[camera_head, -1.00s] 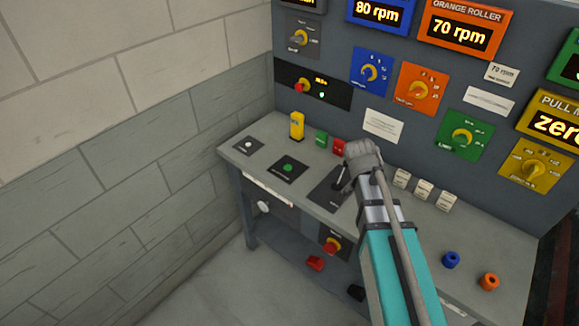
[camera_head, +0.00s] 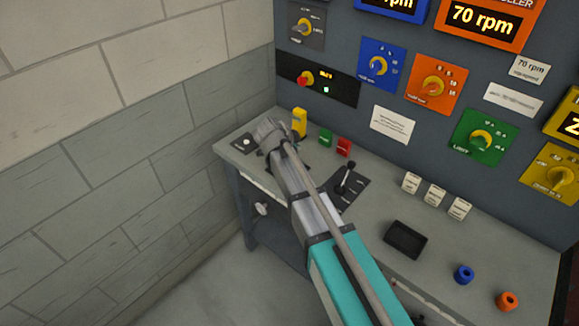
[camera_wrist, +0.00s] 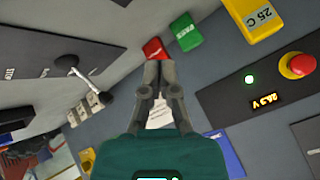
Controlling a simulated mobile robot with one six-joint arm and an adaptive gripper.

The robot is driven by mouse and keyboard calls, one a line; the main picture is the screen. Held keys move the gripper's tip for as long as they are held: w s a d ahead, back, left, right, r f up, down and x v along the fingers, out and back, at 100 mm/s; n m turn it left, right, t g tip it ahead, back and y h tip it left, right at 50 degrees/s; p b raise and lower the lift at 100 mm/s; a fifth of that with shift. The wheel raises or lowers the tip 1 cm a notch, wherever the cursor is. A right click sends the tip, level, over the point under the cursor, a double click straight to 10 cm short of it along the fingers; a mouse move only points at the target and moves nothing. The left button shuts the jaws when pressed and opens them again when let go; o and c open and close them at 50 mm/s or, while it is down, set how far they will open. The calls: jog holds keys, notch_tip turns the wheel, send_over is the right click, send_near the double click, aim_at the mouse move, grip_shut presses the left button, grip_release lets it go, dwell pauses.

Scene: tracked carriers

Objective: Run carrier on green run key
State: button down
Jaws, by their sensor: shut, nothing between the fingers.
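A small green block-shaped key (camera_head: 325,137) stands at the back of the console desk, beside a red one (camera_head: 343,147). In the wrist view the green key (camera_wrist: 185,32) and red key (camera_wrist: 153,49) lie just beyond my fingertips; their lettering is unreadable. My gripper (camera_head: 268,135) is over the desk's left part, left of both keys, fingers together and empty. In the wrist view the closed fingertips (camera_wrist: 159,64) point toward the keys; I cannot tell the gap, and no contact is clear. No carrier is visible.
A yellow block (camera_head: 299,122) stands left of the green key. A black lever (camera_head: 347,180) rises right of my arm. Several white blocks (camera_head: 435,194), a black tray (camera_head: 404,240), and blue (camera_head: 464,274) and orange (camera_head: 507,300) rings are farther right. The dial panel (camera_head: 440,120) rises behind.

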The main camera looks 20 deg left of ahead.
jog(key=shift+w+a+r+m+t, duration=0.1)
jog(key=shift+w+a+m+t, duration=0.1)
jog(key=shift+a, duration=0.75)
jog(key=shift+w+a+m+t, duration=0.2)
jog(key=shift+a, duration=0.75)
jog(key=shift+b, duration=0.35)
notch_tip(320, 180, down, 9)
jog(key=b, duration=0.8)
jog(key=shift+b, duration=0.3)
jog(key=shift+f+b, duration=0.3)
jog(key=shift+b, duration=0.05)
jog(key=shift+f+b, duration=0.5)
dwell(3.4)
